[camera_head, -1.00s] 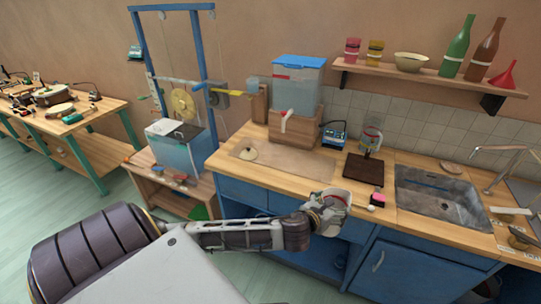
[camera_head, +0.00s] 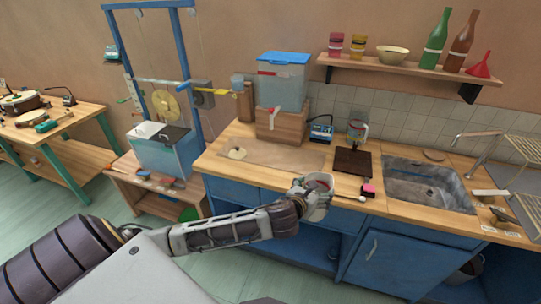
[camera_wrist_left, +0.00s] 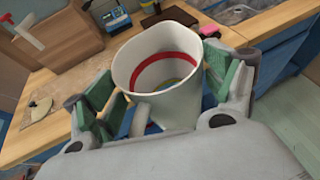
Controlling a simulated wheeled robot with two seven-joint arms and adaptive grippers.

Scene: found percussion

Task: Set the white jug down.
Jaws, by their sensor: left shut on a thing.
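The white jug (camera_wrist_left: 160,100) is upright with its open top facing the wrist camera; a red band shows inside it. My left gripper (camera_head: 312,196) is shut on the jug, with green-padded fingers on both sides of it in the left wrist view (camera_wrist_left: 165,98). In the head view the jug (camera_head: 321,186) is at the front edge of the wooden counter (camera_head: 215,165). I cannot tell whether its base touches anything. My right gripper is not in view.
A dark board (camera_head: 352,162) lies behind the jug, with a glass jug (camera_head: 357,132) behind it. A pink block (camera_head: 369,189) is just right of it, and the sink (camera_head: 428,187) is further right. The counter left of the jug is mostly clear.

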